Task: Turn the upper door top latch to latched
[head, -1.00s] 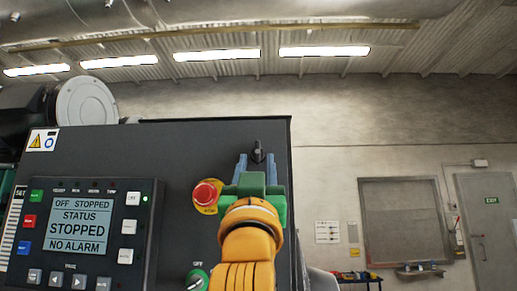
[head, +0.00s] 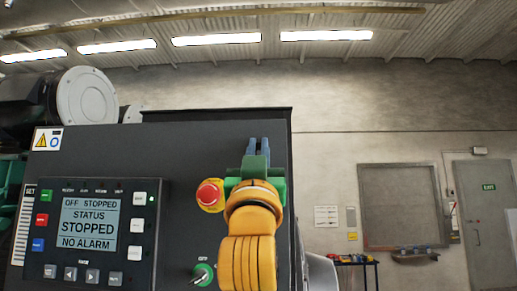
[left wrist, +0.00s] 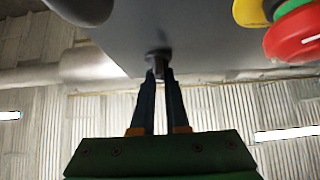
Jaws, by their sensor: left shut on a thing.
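The upper door top latch (left wrist: 158,62) is a small dark knob near the top edge of the dark grey genset door (head: 190,140). In the left wrist view the blue fingers of my left gripper (left wrist: 159,80) are closed about the latch. In the head view my left gripper (head: 259,150), green and orange with blue fingers, reaches up to the panel's upper right and hides the latch. The latch's turn angle cannot be made out. My right gripper does not show.
A red emergency stop (head: 208,194) on a yellow base sits just left of my gripper, with a green-ringed key switch (head: 203,273) below. A control panel with a display (head: 88,222) is at left. A grey exit door (head: 480,225) stands far right.

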